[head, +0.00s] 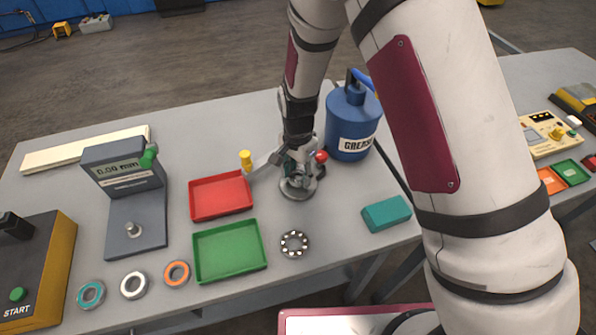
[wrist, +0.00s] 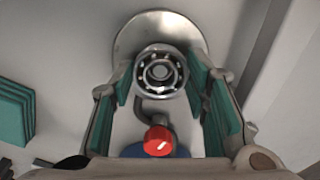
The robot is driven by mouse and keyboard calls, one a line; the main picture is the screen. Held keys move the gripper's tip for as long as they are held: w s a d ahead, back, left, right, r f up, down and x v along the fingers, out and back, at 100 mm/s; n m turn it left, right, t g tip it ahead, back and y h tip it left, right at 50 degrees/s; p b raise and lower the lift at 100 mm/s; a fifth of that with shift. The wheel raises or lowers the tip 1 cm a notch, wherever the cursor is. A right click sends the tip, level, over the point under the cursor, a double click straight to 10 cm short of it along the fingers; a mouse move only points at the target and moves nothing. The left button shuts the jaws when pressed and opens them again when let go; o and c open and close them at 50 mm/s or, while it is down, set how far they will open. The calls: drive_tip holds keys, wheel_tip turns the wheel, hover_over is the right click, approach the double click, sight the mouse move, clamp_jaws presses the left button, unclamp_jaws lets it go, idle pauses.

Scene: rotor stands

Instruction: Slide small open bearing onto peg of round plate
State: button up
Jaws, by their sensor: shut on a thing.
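My gripper (wrist: 160,85) is shut on a small open bearing (wrist: 160,56), a metal ring with its balls showing, held between the teal finger pads. In the wrist view the round plate (wrist: 126,40), a grey metal disc, lies behind the bearing. A round peg end (wrist: 160,71) shows inside the bearing's bore, roughly centred. I cannot tell whether the bearing is around the peg or still above it. In the head view my gripper (head: 298,165) points down over the round plate (head: 298,190), and its fingers hide the bearing and peg.
A blue grease can (head: 352,120) stands close right of my gripper, with a red cap (head: 321,156) beside the fingers. A red tray (head: 220,196), green tray (head: 230,252), larger open bearing (head: 283,244) and teal block (head: 386,213) lie around. Coloured rings and a gauge (head: 137,225) are at left.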

drive_tip(key=shift+f, duration=0.35)
drive_tip(key=o, duration=1.6)
drive_tip(key=shift+r, duration=0.1)
drive_tip(key=shift+r+p, duration=1.4)
drive_tip(key=shift+r, duration=3)
